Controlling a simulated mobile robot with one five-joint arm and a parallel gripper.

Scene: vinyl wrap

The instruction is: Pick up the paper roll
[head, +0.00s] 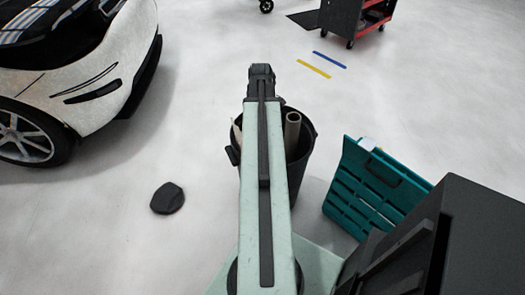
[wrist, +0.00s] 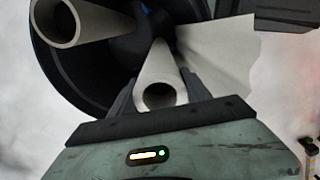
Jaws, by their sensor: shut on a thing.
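A pale paper roll (wrist: 160,66) stands in a round black bin (head: 308,147), its open end towards the wrist camera. My gripper (wrist: 160,84) is shut on this roll, with a dark finger on each side near its end. In the head view my gripper (head: 262,74) shows as the dark end of my arm, above the far side of the bin. My arm hides much of the bin. A second pale roll (head: 292,124) stands in the bin to the right of my arm; a wider roll (wrist: 67,22) shows at upper left in the wrist view.
A flat pale sheet (wrist: 217,52) is beside the held roll. A teal slatted panel (head: 365,195) stands right of the bin. A small black object (head: 167,198) lies on the floor. A white car (head: 75,75) is at left, a tool cart (head: 352,18) at back.

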